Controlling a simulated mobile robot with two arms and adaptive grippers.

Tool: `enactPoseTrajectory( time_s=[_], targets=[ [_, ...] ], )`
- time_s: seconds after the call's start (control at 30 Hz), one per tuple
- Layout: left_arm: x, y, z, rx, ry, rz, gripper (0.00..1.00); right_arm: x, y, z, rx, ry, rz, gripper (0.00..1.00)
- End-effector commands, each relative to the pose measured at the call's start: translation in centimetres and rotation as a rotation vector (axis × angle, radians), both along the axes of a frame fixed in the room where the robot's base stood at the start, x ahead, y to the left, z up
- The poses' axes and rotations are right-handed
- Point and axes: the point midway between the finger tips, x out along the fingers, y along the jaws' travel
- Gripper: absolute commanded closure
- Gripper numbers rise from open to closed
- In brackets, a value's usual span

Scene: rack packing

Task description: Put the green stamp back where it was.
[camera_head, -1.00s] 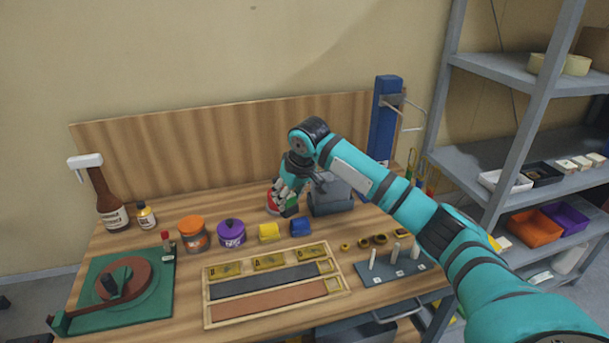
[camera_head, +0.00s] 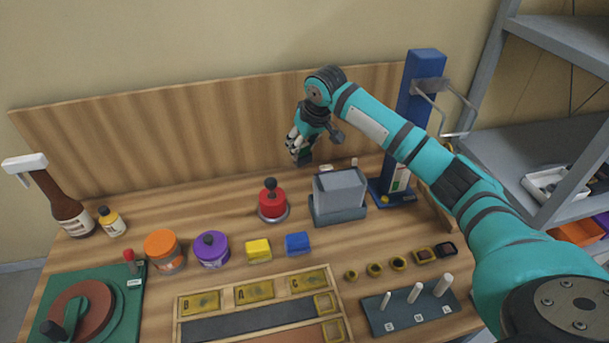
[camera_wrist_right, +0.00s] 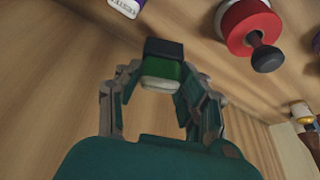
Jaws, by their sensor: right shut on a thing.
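My right gripper (camera_head: 299,148) is shut on the green stamp and holds it near the wooden back panel, behind and right of the red pot. In the right wrist view the green stamp (camera_wrist_right: 161,72) sits between the fingertips, with a black end and a whitish end. In the head view the stamp is small and mostly covered by the fingers. I cannot tell whether it touches the bench. My left gripper is not in view.
A red pot with a black knob (camera_head: 272,203) and a grey box (camera_head: 339,195) stand near the gripper. Small pale-topped items (camera_head: 337,167) show behind the box. A blue press (camera_head: 418,110) stands right. Yellow (camera_head: 258,251) and blue (camera_head: 298,244) blocks lie in front.

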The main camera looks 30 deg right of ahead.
Motion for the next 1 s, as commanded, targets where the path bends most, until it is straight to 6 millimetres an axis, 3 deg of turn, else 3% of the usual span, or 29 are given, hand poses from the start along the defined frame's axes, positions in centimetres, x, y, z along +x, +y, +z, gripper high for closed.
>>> enactPoseTrajectory(
  time_s=[0.2, 0.6, 0.97, 1.0],
  targets=[
    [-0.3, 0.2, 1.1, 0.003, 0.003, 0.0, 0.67, -0.2, -0.1, -4.0, -0.001, 0.005, -0.001, 0.86],
    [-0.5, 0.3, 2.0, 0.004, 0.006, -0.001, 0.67, -0.1, 0.0, -8.5, -0.001, 0.002, -0.001, 0.86],
    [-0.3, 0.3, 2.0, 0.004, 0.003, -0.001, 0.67, -0.1, 0.0, -9.0, -0.001, 0.002, 0.0, 0.86],
    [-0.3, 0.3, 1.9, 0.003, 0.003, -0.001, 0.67, -0.1, 0.0, -9.0, -0.001, 0.002, 0.0, 0.57]
  ],
)
